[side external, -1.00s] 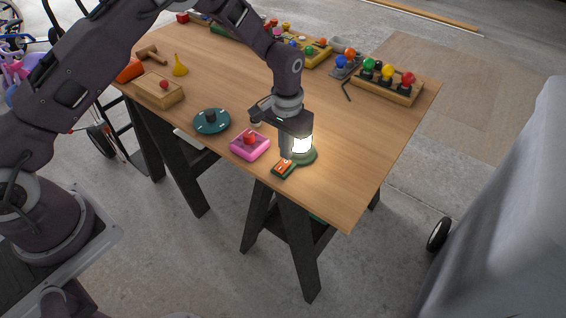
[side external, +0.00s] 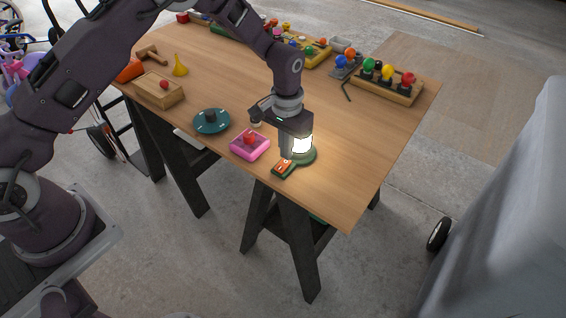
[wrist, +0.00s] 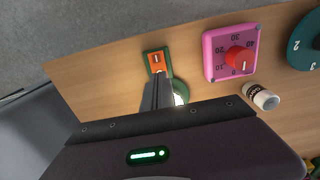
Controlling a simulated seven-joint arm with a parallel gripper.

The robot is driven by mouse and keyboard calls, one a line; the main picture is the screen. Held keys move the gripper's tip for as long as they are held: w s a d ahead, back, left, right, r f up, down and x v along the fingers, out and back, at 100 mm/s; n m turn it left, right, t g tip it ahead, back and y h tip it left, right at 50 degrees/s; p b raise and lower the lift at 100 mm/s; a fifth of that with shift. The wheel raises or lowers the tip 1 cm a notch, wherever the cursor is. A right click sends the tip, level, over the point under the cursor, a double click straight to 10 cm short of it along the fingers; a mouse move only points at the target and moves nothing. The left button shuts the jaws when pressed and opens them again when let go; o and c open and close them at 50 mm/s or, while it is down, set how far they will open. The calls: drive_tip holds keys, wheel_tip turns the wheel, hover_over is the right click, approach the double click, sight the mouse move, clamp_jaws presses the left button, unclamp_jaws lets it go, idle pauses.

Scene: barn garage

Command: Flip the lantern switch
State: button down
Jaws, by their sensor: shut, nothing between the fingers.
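The lantern (side external: 302,146) stands lit near the table's front edge, with a glowing white body on a round green base. Its orange rocker switch (side external: 285,167) sits on a small dark green plate joined to the base. In the wrist view the orange switch (wrist: 156,60) shows just beyond the fingertips. My gripper (side external: 287,155) points down, shut and empty, with its fingertips at the lantern-side end of the switch. I cannot tell if they touch it. In the wrist view my gripper (wrist: 158,78) hides most of the lantern.
A pink dial box with a red knob (side external: 250,144) stands close on the left. Beyond it is a teal disc (side external: 211,121). A small white cylinder (wrist: 262,97) lies near the pink box. Wooden table (side external: 345,185) to the right is clear.

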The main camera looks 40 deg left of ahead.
drive_tip(key=shift+f, duration=0.9)
idle(0.8)
drive_tip(key=shift+r, duration=3.5)
